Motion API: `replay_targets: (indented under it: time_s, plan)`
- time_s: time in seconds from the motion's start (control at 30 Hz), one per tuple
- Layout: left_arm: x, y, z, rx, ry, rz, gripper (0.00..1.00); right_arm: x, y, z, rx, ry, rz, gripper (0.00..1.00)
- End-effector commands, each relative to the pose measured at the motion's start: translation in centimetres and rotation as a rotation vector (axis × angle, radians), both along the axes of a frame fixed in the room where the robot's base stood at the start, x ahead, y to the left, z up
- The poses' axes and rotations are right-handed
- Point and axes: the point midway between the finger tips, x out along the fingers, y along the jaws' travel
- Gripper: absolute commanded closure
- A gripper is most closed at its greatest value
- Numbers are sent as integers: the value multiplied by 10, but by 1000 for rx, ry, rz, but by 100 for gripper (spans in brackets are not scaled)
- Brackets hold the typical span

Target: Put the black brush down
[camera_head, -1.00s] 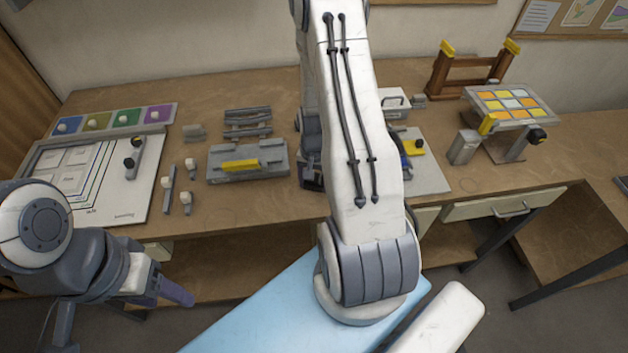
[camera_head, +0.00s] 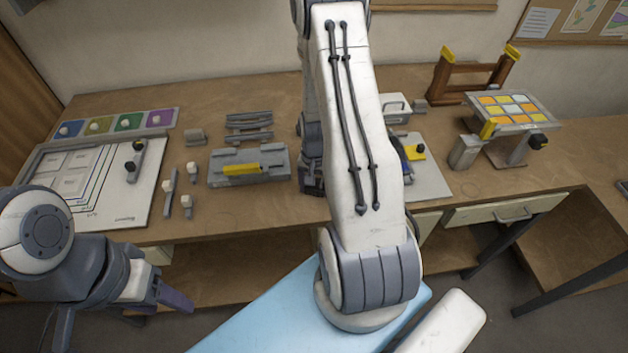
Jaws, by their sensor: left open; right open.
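A grey tool with dark knobs (camera_head: 135,162), which looks like the black brush, lies along the right side of the white drawing board (camera_head: 128,212) at the left of the table. No gripper is near it. My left gripper (camera_head: 172,297) is open and empty, low in front of the table's left part, below the tabletop. My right gripper (camera_head: 311,180) is open, pointing down by the middle of the table, right of the grey holder (camera_head: 222,180). My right arm hides much of it, and its fingertips are hard to make out.
Several small white-knobbed tools (camera_head: 187,202) lie between the board and the holder with its yellow bar (camera_head: 241,169). A strip of coloured squares (camera_head: 129,121) lies behind the board. A tilted tile panel (camera_head: 510,108) and wooden rack (camera_head: 466,75) stand at right.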

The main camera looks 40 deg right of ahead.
Motion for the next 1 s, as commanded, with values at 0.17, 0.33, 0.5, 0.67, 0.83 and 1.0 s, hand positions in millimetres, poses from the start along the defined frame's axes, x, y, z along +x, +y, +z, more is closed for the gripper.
replay_targets:
  time_s: [0.17, 0.33, 0.5, 0.67, 0.83, 1.0]
  plan:
    - [0, 0, -1, 0, 0, 0, 45, -2, 1, 10, 2, 5, 2, 0]
    - [0, 0, -8, 0, 0, 0, 45, 0, 1, 44, 0, 0, 3, 0]
    - [0, 0, -13, 0, 0, -1, 45, -1, 2, 80, -1, 1, 3, 0]
    - [0, 0, -17, 0, 0, -1, 45, -1, 1, 106, 0, 1, 2, 0]
    - [0, 0, -18, 0, 0, -1, 45, -1, 2, 122, 2, 5, 1, 0]
    - [0, 0, -18, 0, 0, -1, 45, -2, 2, 125, 3, 6, 1, 0]
